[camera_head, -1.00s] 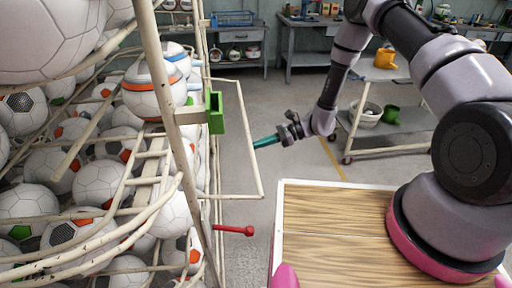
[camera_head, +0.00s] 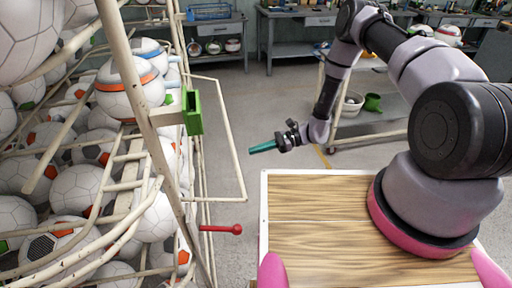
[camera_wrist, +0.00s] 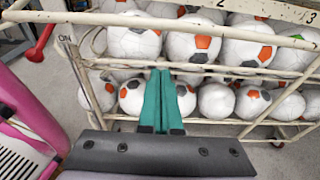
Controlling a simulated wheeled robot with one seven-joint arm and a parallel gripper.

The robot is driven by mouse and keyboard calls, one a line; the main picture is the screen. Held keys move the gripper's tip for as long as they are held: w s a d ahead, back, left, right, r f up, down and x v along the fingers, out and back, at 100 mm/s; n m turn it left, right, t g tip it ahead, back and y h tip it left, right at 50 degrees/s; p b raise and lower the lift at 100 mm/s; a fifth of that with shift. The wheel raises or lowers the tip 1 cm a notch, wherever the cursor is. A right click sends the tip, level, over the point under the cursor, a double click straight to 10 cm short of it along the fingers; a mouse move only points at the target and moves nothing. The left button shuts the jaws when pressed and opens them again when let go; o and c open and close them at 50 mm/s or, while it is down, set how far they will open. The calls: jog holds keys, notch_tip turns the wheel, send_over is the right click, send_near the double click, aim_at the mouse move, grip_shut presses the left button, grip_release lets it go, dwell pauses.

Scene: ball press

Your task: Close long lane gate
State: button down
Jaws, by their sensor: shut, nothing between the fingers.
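A thin cream rectangular wire frame (camera_head: 232,150), which looks like the lane gate, stands out to the right from the ball rack in the head view. I cannot tell for certain that it is the long lane gate. A green bracket (camera_head: 193,112) sits on the rack post beside it. My gripper (camera_head: 252,150) has teal fingers, shut and empty, just right of the frame's outer bar in the picture and seemingly apart from it. In the wrist view the shut fingers (camera_wrist: 161,76) point toward the rack's balls; the gate is not clearly identifiable there.
The cream rack (camera_head: 150,112) full of white balls (camera_head: 78,188) fills the left. A red-knobbed lever (camera_head: 236,229) sticks out below the frame. A cart (camera_head: 372,128) with a green mug (camera_head: 373,102) stands behind my arm. Workbenches (camera_head: 312,20) line the back. Floor between is clear.

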jog(key=s+a+r, duration=0.1)
jog(key=a+r, duration=0.1)
jog(key=a, duration=0.4)
jog(key=shift+s+r, duration=0.3)
jog(key=shift+r, duration=0.05)
jog(key=shift+d+r, duration=0.1)
jog(key=shift+r, duration=0.25)
dwell(0.5)
